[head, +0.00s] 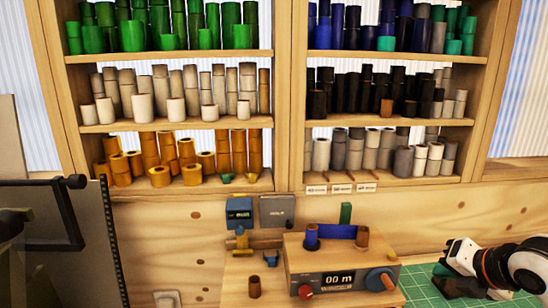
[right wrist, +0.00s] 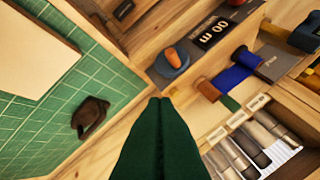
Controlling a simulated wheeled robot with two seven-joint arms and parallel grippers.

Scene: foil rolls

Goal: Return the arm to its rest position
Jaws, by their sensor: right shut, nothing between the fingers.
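My right arm comes in from the right edge of the head view, with a white and black wrist and an orange ring. My right gripper (head: 444,268) hangs over the green mat, to the right of the winding machine. In the right wrist view its two dark green fingers (right wrist: 160,102) are pressed together with nothing between them. My left gripper is not in view.
The wooden machine (head: 343,262) has a "00 m" display and a blue roll (head: 338,231) on top. A brown roll (head: 254,287) stands at its left. Shelves of coloured rolls stand behind. A dark object (right wrist: 90,117) lies on the green mat (right wrist: 38,142).

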